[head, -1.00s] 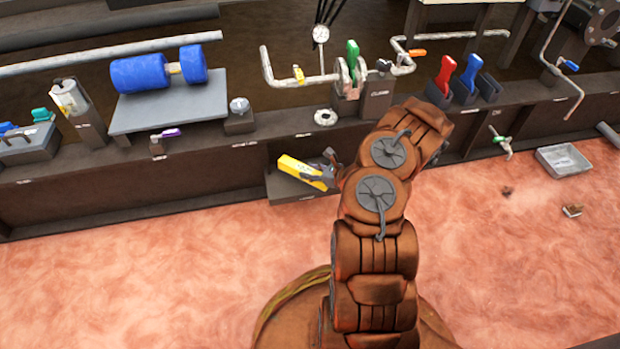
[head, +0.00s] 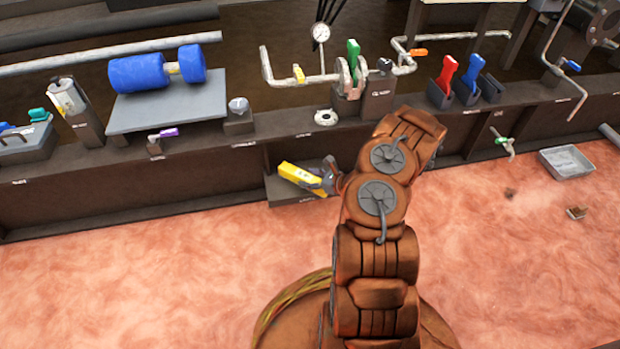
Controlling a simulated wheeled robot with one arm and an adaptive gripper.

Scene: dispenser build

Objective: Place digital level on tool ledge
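The yellow digital level (head: 299,173) lies at a slant over a small dark ledge (head: 285,194) that juts out low from the front of the bench. Its left end is higher in the picture than its right end. My gripper (head: 322,177) is at the right end of the level, with its grey fingers overlapping that end. The fingers are small and partly hidden, so I cannot tell whether they grip it or stand open around it. I cannot tell whether the level rests fully on the ledge.
Above, the bench carries a blue roller (head: 140,73) on a grey plate, a pressure gauge (head: 321,32), a green-handled valve (head: 352,54) and red (head: 447,72) and blue (head: 471,73) handled tools. A grey tray (head: 566,162) is at right. The reddish floor in front is mostly clear.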

